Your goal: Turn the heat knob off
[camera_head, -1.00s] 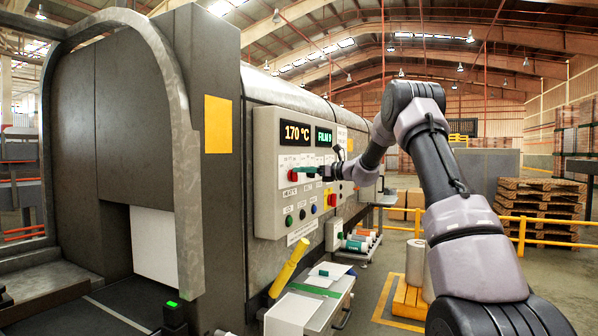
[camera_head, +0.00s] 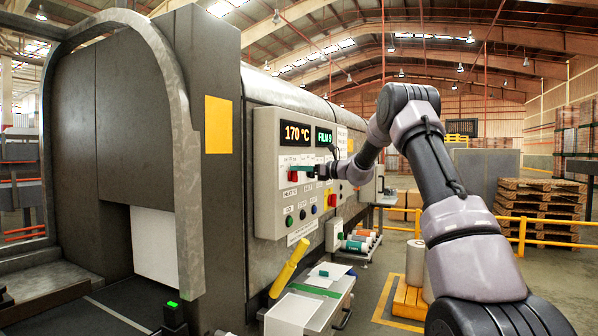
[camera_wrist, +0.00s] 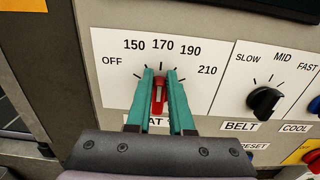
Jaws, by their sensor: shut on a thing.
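The red heat knob (camera_wrist: 159,95) sits on a white dial plate marked OFF, 150, 170, 190 and 210. It points nearly straight up, at the 170 mark. My gripper (camera_wrist: 160,78) has its two teal fingers on either side of the knob, shut on it. The OFF mark (camera_wrist: 112,61) is at the left of the dial. The label under the knob is partly hidden by my fingers. In the head view the red knob (camera_head: 292,176) is on the grey control panel (camera_head: 268,205), with my gripper (camera_head: 297,169) reaching it from the right. The temperature display (camera_head: 296,133) reads 170 °C.
A black belt knob (camera_wrist: 265,102) is right of the heat dial. Coloured buttons (camera_head: 302,214) and a red-and-yellow switch (camera_head: 331,201) are lower on the panel. A yellow roller (camera_head: 288,267) and a small table (camera_head: 325,303) stand below it.

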